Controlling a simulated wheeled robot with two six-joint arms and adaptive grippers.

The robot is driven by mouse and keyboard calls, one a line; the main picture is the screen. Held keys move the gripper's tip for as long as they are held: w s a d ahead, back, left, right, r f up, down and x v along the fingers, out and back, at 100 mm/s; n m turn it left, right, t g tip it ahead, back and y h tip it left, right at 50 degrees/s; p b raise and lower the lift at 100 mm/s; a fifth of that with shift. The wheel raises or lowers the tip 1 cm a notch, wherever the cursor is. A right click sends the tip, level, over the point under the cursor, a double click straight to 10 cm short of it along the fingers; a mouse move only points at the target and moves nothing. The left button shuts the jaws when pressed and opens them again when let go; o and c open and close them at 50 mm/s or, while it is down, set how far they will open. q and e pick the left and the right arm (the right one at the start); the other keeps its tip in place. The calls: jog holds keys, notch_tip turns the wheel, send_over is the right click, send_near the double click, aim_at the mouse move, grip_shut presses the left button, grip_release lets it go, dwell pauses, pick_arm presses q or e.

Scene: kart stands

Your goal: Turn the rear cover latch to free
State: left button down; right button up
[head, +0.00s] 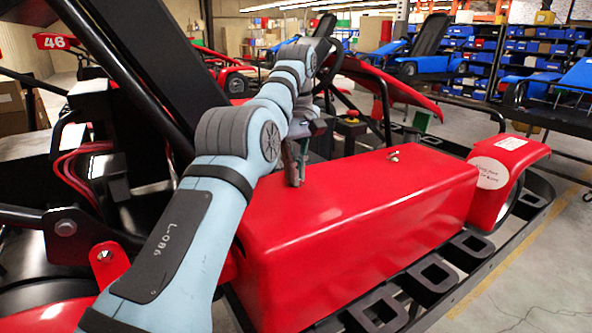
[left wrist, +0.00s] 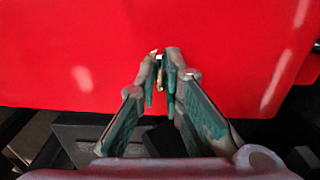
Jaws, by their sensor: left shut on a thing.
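The red cover (head: 365,205) is a long box on the side of the kart; it fills the upper part of the left wrist view (left wrist: 75,45). My left gripper (head: 296,170) reaches down to the cover's top near its left end. In the left wrist view the gripper (left wrist: 163,75) is shut on a small brass-coloured latch (left wrist: 156,58), taken as the rear cover latch. The fingers hide most of it, so its turn angle cannot be told. A second small metal latch (head: 393,156) stands free on the cover's top, farther right. My right gripper is not in view.
A black side frame (head: 432,282) with square openings runs along the cover. A red fender with a white round label (head: 491,173) stands at its right end. Black kart bars rise at left. Blue karts (head: 432,52) and shelves of bins stand behind.

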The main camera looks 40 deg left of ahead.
pick_arm(q)
jog(key=c, duration=1.7)
grip_release()
jog(key=shift+a, duration=0.1)
